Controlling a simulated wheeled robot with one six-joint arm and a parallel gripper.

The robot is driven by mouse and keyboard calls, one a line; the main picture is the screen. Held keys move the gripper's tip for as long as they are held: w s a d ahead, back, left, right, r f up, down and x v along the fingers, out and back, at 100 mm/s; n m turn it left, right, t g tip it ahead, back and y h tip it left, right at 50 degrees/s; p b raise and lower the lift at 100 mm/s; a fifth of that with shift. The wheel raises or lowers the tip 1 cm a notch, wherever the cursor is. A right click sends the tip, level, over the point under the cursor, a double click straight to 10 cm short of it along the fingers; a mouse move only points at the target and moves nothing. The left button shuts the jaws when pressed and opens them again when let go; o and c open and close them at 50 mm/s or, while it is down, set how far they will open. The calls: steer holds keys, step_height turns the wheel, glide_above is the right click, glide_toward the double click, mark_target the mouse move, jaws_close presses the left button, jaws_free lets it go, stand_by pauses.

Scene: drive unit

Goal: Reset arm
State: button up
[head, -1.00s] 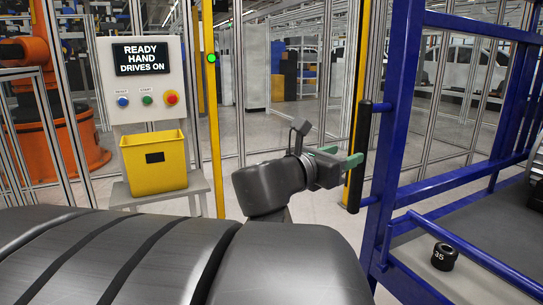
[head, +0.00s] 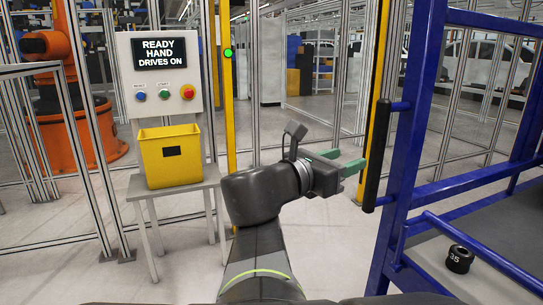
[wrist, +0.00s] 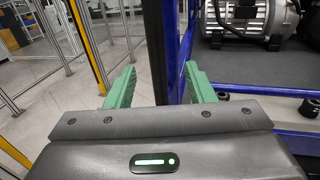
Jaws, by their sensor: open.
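My gripper (head: 345,162) is at the end of my arm, in the middle of the head view, with its green fingers pointing right toward the black handle (head: 377,155) on the blue frame. In the wrist view, my gripper (wrist: 152,85) shows its two green fingers spread apart with nothing held between them. A blue post (wrist: 160,45) stands beyond the fingers in that view. In the head view the fingertips are close to the black handle; I cannot tell whether they touch it.
The blue cart frame (head: 410,130) stands at right, with a black part marked 35 (head: 459,259) on its deck. A control panel (head: 160,70), a yellow bin (head: 171,156) on a small table, fence posts and an orange robot (head: 55,90) are at left. Open floor lies between.

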mark_target(376, 148)
steer(key=shift+w+b+x, duration=0.25)
steer(key=shift+b+x, duration=0.9)
steer(key=shift+x, duration=5.65)
steer(key=shift+a, duration=0.15)
